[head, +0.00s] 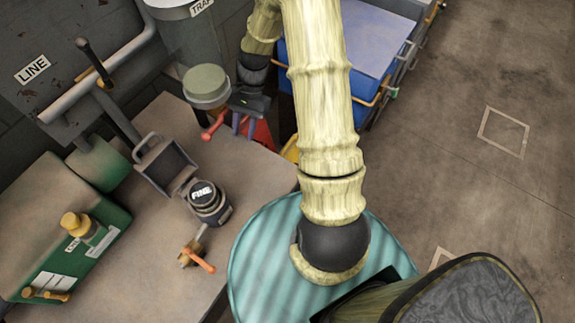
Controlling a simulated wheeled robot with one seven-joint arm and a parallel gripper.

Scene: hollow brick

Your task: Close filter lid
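A dark round filter pot marked FINE (209,202) stands on the bench. Next to it, up and to the left, a square dark metal panel with raised edges and a loop handle (166,168) is tilted; it looks like a lid standing open, but its hinge is not clear. My gripper (243,124) is beyond the pot, up and to the right, well apart from both. Its two purple fingers point down with a small gap between them, and I see nothing held.
A grey TRAP cylinder (192,35) with a red lever (213,126) stands beside my gripper. An orange-handled valve (198,259) is in front of the pot. A green box (75,235) and pipes line the left. The bench (175,290) is partly bare.

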